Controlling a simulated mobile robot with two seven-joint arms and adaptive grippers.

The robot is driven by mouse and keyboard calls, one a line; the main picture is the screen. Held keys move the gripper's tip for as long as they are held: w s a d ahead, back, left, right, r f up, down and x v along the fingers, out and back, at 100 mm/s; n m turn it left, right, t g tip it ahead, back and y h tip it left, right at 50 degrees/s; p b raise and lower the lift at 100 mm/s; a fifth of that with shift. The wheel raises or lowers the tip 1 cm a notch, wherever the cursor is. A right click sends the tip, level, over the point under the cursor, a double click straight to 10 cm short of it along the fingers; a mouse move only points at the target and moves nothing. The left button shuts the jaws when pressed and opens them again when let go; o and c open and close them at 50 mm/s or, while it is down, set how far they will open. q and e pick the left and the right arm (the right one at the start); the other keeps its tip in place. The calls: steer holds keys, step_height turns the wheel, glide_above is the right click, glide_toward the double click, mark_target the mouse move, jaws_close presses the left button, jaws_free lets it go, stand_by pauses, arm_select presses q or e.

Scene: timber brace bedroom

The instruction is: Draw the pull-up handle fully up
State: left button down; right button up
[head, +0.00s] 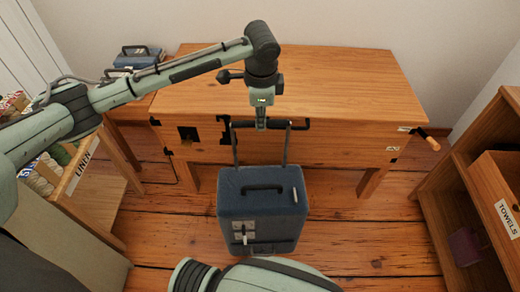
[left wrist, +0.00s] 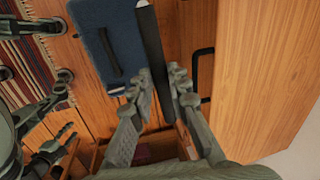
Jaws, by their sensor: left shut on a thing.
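A blue suitcase (head: 262,207) stands upright on the floor in front of the wooden table. Its pull-up handle (head: 286,145) rises on two dark rods above the case top, with a black crossbar near the height of the table's front edge. My left gripper (head: 261,122) comes down from above and is shut on the middle of the crossbar. In the left wrist view, the fingers (left wrist: 162,85) are around the dark bar (left wrist: 151,50), with the suitcase (left wrist: 108,38) beyond. The handle's full travel cannot be judged.
The wooden table (head: 330,85) stands close behind the handle. A shelf with a towels bin (head: 500,190) is at right, and a linen shelf (head: 85,185) at left. A dark blue case (head: 140,57) sits at back left. Floor right of the suitcase (head: 365,230) is clear.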

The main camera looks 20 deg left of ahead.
arm_select(q)
steer(key=shift+w+r, duration=0.1)
steer(key=shift+r, duration=0.8)
steer(key=c, duration=1.4)
jaws_free()
steer(key=shift+c, duration=0.2)
